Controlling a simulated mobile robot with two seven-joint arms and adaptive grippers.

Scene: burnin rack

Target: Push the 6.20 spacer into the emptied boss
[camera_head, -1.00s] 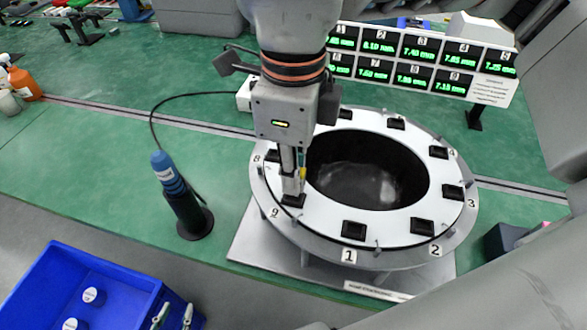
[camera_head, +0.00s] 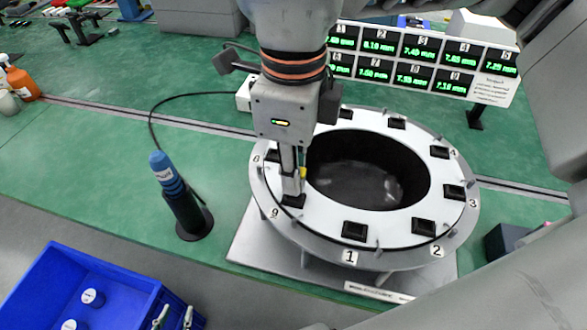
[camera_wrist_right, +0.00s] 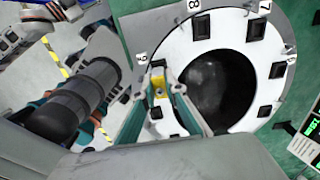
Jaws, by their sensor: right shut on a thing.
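My right gripper (camera_head: 292,190) points down at the black boss (camera_head: 292,201) beside number 9 on the white ring (camera_head: 390,224). Its fingers are shut on a small yellow piece, which I take to be the spacer (camera_wrist_right: 158,86); no 6.20 mark is readable. The fingertips hide most of the boss, so I cannot tell whether the spacer touches it or is inside. In the head view, two fingertips of my left gripper (camera_head: 174,315) show at the bottom, apart and empty, by the right wall of the blue bin.
The blue bin (camera_head: 125,276) holds white labelled round pieces (camera_head: 92,297). A blue-topped tool (camera_head: 164,171) stands left of the ring in a black stand, with a cable. A display board (camera_head: 420,62) with green readings stands behind the ring.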

